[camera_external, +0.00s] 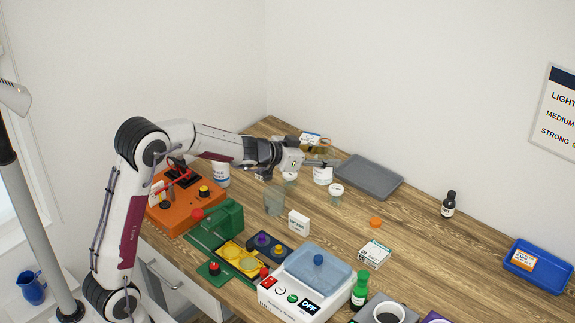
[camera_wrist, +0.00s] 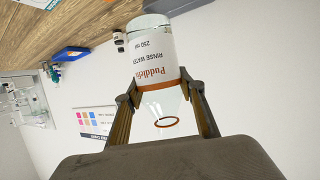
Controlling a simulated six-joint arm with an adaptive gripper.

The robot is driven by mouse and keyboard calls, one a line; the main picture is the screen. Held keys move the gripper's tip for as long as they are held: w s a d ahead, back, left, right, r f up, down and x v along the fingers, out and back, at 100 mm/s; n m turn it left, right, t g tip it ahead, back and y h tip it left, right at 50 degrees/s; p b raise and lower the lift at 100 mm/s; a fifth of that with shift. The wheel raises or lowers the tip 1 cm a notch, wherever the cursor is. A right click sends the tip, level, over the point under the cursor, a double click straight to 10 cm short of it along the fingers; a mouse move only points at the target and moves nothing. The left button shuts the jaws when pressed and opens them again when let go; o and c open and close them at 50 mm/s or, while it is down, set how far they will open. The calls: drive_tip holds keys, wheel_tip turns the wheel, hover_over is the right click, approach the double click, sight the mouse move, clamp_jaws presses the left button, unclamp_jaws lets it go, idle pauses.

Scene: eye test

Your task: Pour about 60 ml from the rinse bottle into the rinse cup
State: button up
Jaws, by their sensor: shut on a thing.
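The rinse bottle (camera_wrist: 155,60) is clear, with a white "Rinse water 250 ml" label and orange-brown rings at shoulder and mouth. My gripper (camera_wrist: 160,92) is shut on it just below the neck. The open mouth shows toward the wrist camera. In the external view, my gripper (camera_external: 318,163) reaches in level from the left, and the bottle's white label (camera_external: 322,175) shows below the fingers, roughly upright. I cannot tell its height above the table. A clear, empty-looking cup (camera_external: 274,202) stands to the left and nearer; it seems to be the rinse cup, but no name is readable.
Small jars (camera_external: 335,194) stand close to the bottle. A white box (camera_external: 299,222) stands beside the clear cup. A grey tray (camera_external: 370,177) lies to the right.

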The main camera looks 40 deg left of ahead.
drive_tip(key=s+a+f, duration=0.1)
drive_tip(key=s+a, duration=0.2)
drive_tip(key=a, duration=0.9)
drive_tip(key=s+a, duration=0.2)
drive_tip(key=a, duration=1.1)
wheel_tip(320, 180, down, 11)
drive_tip(key=shift+d, duration=0.35)
drive_tip(key=shift+d, duration=0.1)
